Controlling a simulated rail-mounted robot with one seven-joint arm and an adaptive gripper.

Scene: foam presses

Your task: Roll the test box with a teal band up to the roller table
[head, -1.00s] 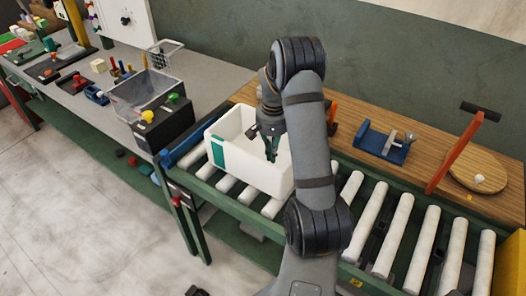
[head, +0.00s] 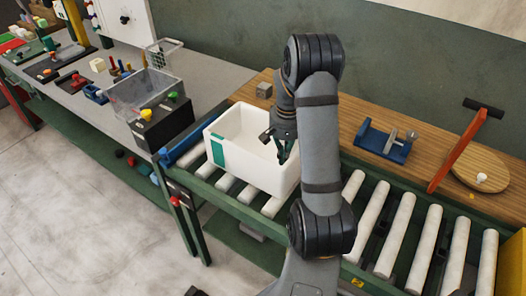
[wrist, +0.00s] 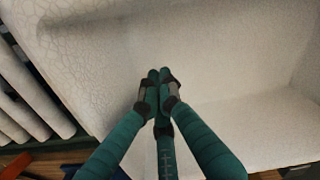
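The test box (head: 245,168) is a white open-topped box with a teal band (head: 217,151) near its left corner. It sits upright on the rollers at the left end of the roller table (head: 352,172). My gripper (head: 279,155) is low over the right part of the box, with its fingers inside the opening. In the wrist view my gripper (wrist: 158,82) has its teal fingers drawn together at the tips, with nothing seen between them. The white box interior (wrist: 230,60) fills most of that view. Whether the fingertips touch a wall is unclear.
Bare rollers (head: 393,235) run to the right of the box. Behind them a wooden shelf carries a blue fixture (head: 384,143), an orange-handled tool (head: 456,152) and a round board (head: 482,168). A black button box (head: 163,122) and a grey bin (head: 143,92) stand left.

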